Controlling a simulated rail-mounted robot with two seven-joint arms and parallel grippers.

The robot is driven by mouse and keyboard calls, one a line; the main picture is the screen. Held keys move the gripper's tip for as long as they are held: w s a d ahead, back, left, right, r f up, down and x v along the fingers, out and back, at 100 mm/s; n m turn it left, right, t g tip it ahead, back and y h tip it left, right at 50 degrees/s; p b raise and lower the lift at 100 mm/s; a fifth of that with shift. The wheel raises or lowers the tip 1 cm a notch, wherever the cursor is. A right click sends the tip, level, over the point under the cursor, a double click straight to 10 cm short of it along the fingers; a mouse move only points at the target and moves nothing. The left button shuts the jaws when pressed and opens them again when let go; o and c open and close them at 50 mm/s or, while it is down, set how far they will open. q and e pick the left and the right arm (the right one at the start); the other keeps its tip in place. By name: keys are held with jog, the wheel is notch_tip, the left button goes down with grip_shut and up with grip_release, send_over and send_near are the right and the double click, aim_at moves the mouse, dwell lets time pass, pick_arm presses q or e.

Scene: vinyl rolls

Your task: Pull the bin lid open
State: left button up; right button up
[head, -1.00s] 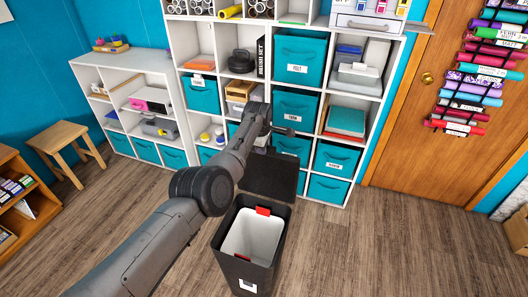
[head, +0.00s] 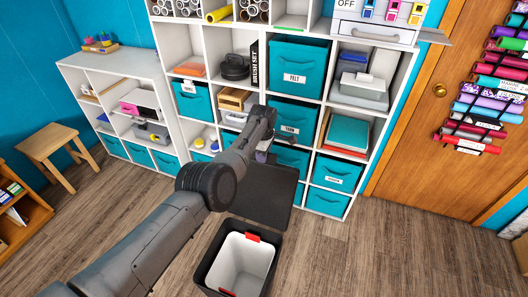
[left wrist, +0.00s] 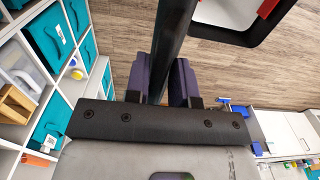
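The black bin (head: 268,287) with a white liner (head: 241,262) stands on the floor at the bottom middle of the head view. Its black lid (head: 266,194) is raised at the far side, so the bin's mouth is uncovered. My left gripper (head: 268,152) is at the lid's far, upper edge, partly hidden by my arm. In the left wrist view, the purple finger pads of the gripper (left wrist: 160,82) lie on both sides of the dark lid (left wrist: 168,45), seen edge-on, and look closed on it. My right gripper is in neither view.
A white cube shelf (head: 308,115) with teal bins stands close behind the lid. A low white shelf (head: 112,58) and a wooden stool (head: 56,140) are at left, a wooden door (head: 432,150) at right. The floor right of the bin is clear.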

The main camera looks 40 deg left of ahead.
pick_arm(q)
jog(key=shift+o, duration=1.2)
jog(key=shift+s+f, duration=0.1)
jog(key=shift+r, duration=0.2)
notch_tip(320, 180, up, 6)
jog(key=shift+f+p, duration=0.2)
jog(key=shift+p, duration=0.2)
notch_tip(320, 180, up, 8)
jog(key=b, duration=0.2)
jog(key=shift+w, duration=0.2)
jog(key=shift+r, duration=0.1)
